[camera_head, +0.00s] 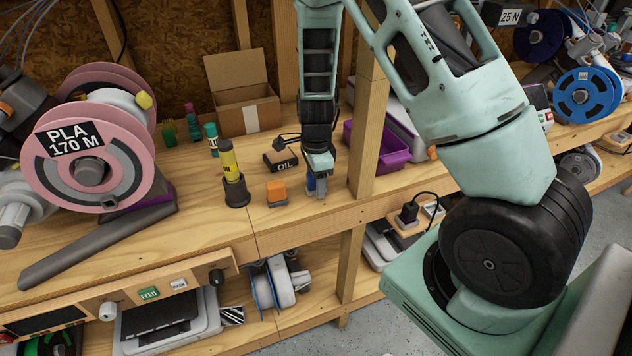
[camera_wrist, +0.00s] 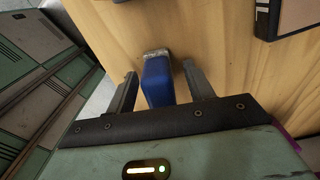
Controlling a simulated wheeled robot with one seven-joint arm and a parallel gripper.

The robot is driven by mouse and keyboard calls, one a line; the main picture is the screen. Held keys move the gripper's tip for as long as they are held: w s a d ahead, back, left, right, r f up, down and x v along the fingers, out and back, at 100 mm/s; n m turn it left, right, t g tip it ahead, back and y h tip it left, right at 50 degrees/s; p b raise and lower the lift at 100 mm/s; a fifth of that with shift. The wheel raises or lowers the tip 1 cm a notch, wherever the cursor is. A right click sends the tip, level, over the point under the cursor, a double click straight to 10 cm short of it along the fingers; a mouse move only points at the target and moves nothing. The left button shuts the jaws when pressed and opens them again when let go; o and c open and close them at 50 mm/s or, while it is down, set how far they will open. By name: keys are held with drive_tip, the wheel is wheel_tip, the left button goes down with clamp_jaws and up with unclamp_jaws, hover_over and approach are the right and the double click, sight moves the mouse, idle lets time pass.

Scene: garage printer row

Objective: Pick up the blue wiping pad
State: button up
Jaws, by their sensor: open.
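The blue wiping pad (camera_wrist: 157,82) stands on the wooden bench top, with a grey strip along its far end in the wrist view. My gripper (camera_wrist: 160,88) is open, with one finger on each side of the pad and a visible gap to each. In the head view, my gripper (camera_head: 318,188) points down at the bench near its front edge. Only a bit of blue (camera_head: 310,183) shows there beside the fingers; the rest of the pad is hidden.
An orange-topped block (camera_head: 277,191), a black box marked OIL (camera_head: 281,162) and a yellow tube in a black holder (camera_head: 231,165) stand left of my gripper. A wooden post (camera_head: 367,130) and a purple bin (camera_head: 385,160) are to the right.

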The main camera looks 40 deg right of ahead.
drive_tip(key=c, duration=1.1)
drive_tip(key=shift+r, duration=0.1)
wheel_tip(320, 180, up, 10)
drive_tip(key=shift+f, duration=0.1)
